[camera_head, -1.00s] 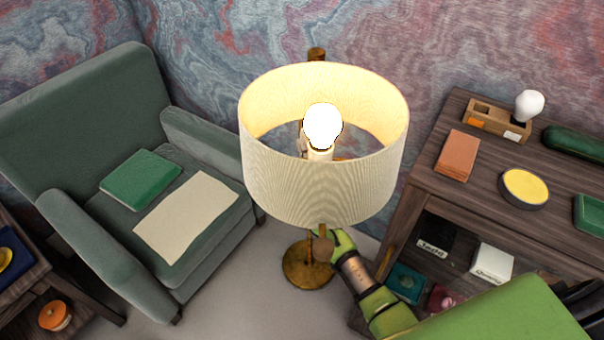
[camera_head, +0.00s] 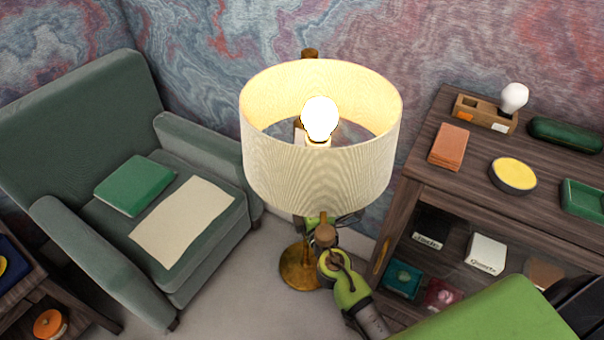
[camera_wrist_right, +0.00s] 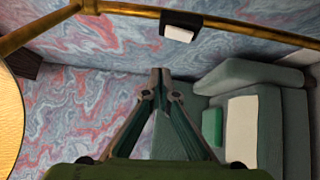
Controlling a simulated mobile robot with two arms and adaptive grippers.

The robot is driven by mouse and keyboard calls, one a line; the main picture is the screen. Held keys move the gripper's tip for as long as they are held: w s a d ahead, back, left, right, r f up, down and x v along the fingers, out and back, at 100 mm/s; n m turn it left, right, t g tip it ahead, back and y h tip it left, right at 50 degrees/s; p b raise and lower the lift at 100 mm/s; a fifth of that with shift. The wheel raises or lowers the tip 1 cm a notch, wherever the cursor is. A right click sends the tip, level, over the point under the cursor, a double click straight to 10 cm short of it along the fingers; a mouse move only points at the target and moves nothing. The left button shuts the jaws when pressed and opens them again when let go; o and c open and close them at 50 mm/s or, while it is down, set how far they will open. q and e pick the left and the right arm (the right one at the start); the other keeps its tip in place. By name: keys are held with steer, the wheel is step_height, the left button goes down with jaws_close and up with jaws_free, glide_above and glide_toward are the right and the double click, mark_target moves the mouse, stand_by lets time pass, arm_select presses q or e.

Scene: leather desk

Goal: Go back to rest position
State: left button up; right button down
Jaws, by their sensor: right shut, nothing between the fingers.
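My right arm comes in from the lower right in the head view. Its gripper (camera_head: 335,218) is beneath the lampshade (camera_head: 315,185) and is largely hidden by the shade and the lamp's parts. In the right wrist view the two fingers (camera_wrist_right: 160,73) are together, with nothing between them. The lit lamp has a brass base (camera_head: 297,268) and a glowing bulb (camera_head: 320,117). I cannot tell whether my arm touches the lamp. My left gripper is not in view.
A green armchair (camera_head: 80,115) at the left holds a green book (camera_head: 135,185) and a cream sheet (camera_head: 182,222). A wooden cabinet (camera_head: 410,185) stands at the right with several small things. A brass pole (camera_wrist_right: 240,30) crosses the top of the right wrist view.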

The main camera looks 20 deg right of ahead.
stand_by(0.5)
steer(key=s+f+m+g, duration=0.25)
steer(key=s+f, duration=0.25)
steer(key=f, duration=0.6)
steer(key=s+f+m+g+y, duration=0.1)
steer(key=s+f+g, duration=0.25)
steer(key=f, duration=0.85)
steer(key=s+f+m+g, duration=0.2)
steer(key=s+f, duration=0.3)
steer(key=f, duration=0.6)
steer(key=s+f+m+g, duration=0.3)
steer(key=s+f, duration=0.4)
steer(key=s, duration=0.5)
steer(key=s+d+f+m+g, duration=0.1)
steer(key=s+f+m+g, duration=0.2)
steer(key=s+f, duration=0.4)
steer(key=s+d+f+m+g+y, duration=0.1)
steer(key=s+f+m+g, duration=0.2)
steer(key=s, duration=1.4)
step_height(320, 180, down, 4)
steer(key=shift+s+d+r, duration=0.1)
steer(key=shift+s+d, duration=0.15)
steer(key=shift+s, duration=0.05)
